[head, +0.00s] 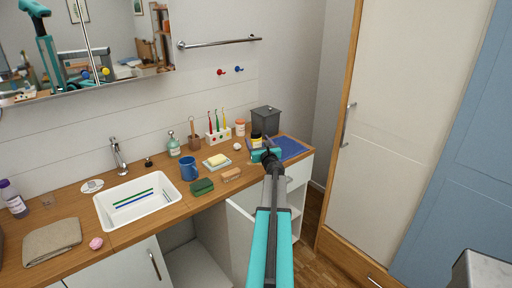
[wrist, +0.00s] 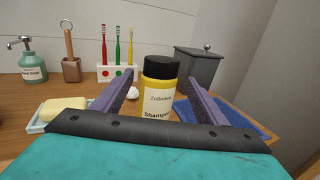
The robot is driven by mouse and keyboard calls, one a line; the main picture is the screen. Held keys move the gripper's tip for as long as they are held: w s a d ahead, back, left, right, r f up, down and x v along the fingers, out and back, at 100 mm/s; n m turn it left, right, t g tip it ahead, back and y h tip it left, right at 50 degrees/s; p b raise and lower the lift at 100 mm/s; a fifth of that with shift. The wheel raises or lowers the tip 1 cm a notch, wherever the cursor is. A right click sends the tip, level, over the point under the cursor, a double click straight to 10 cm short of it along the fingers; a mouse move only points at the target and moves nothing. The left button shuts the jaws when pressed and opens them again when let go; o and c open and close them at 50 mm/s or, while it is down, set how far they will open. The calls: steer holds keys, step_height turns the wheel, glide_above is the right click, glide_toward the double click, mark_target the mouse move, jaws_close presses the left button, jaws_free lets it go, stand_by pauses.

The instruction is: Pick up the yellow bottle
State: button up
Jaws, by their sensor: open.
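The yellow bottle (wrist: 158,95) has a black cap and a pale label reading "Shampoo". In the wrist view it stands upright on the wooden counter, between and beyond the two fingers of my gripper (wrist: 162,103). My gripper is open, and its lower edge hides the bottle's base. In the head view the bottle (head: 256,140) shows only in part behind my gripper (head: 266,154), near the right end of the counter. I cannot tell whether either finger touches it.
A grey lidded bin (wrist: 198,68) stands behind right of the bottle, by a blue cloth (head: 289,148). A toothbrush holder (wrist: 117,73) and a white ball (wrist: 132,93) are to the left. A soap dish (wrist: 62,112) lies farther left. The wall closes the back.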

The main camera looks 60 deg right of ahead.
mark_target(256, 132)
steer(key=shift+x, duration=1.25)
steer(key=c, duration=1.3)
steer(key=shift+r, duration=0.15)
steer(key=shift+r, duration=0.75)
step_height(256, 132, up, 2)
steer(key=shift+r, duration=0.1)
steer(key=d+b+v, duration=0.1)
steer(key=v, duration=0.4)
steer(key=s+v, duration=0.1)
steer(key=v, duration=0.4)
steer(key=s+d+r+b+v, duration=0.1)
steer(key=v, duration=0.4)
steer(key=shift+s+b, duration=0.35)
steer(key=shift+s, duration=0.05)
